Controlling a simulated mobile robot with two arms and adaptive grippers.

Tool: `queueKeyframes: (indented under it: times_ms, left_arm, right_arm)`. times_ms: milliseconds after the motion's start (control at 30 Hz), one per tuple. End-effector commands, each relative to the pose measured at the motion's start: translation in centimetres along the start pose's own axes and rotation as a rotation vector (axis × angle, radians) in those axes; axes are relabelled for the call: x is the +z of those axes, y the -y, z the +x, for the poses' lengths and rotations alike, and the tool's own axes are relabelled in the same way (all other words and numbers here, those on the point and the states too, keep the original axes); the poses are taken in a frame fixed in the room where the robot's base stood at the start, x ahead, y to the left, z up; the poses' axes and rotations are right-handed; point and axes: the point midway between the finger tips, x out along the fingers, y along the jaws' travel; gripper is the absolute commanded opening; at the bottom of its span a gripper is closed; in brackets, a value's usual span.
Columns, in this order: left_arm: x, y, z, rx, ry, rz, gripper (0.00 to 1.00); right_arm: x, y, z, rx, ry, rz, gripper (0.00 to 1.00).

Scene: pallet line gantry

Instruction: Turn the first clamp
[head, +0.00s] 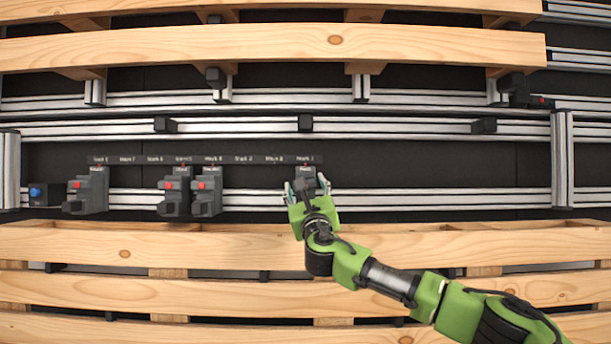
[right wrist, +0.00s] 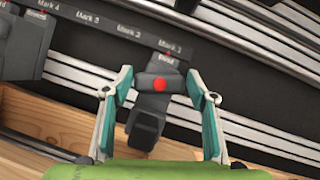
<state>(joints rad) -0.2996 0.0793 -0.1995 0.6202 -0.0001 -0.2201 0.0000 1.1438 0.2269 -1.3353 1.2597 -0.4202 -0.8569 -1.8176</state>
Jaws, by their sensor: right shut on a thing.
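The clamp (head: 306,173) at the right end of the marked strip is dark grey. In the right wrist view, this clamp (right wrist: 154,103) has a red button on it and a block-like handle pointing toward the gripper, under the "Mark 1" label. The gripper hides part of the clamp in the head view. My left gripper is not in view.
A dark label strip (head: 230,160) runs above the lower aluminium rail (head: 420,199). Several other grey clamps, such as one at the left (head: 88,190) and a pair (head: 207,192), sit on this rail. Wooden slats (head: 180,246) lie in front and at the back.

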Motion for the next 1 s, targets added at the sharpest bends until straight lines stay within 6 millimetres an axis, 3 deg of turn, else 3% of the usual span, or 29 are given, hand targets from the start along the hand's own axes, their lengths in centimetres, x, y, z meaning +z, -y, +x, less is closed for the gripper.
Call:
queueKeyframes:
  times_ms: [33,233,700,733,800,1000]
  left_arm:
    - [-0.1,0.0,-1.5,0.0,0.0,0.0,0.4]
    - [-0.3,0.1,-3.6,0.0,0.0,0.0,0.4]
    - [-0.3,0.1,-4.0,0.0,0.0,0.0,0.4]
    - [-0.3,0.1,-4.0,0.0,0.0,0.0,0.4]
    - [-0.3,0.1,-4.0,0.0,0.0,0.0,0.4]
    - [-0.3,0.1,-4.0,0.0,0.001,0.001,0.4]
  right_arm:
    - [0.7,0.3,0.0,0.016,-0.001,-0.033,0.31]
    - [0.6,0.2,0.0,0.077,0.0,-0.149,0.31]
    - [0.1,0.0,0.0,0.104,0.002,-0.195,0.31]
    - [0.1,0.0,0.0,0.104,0.002,-0.195,0.55]
    - [0.1,0.0,0.0,0.104,0.002,-0.195,0.69]
    - [0.0,0.0,0.0,0.104,0.001,-0.194,0.69]
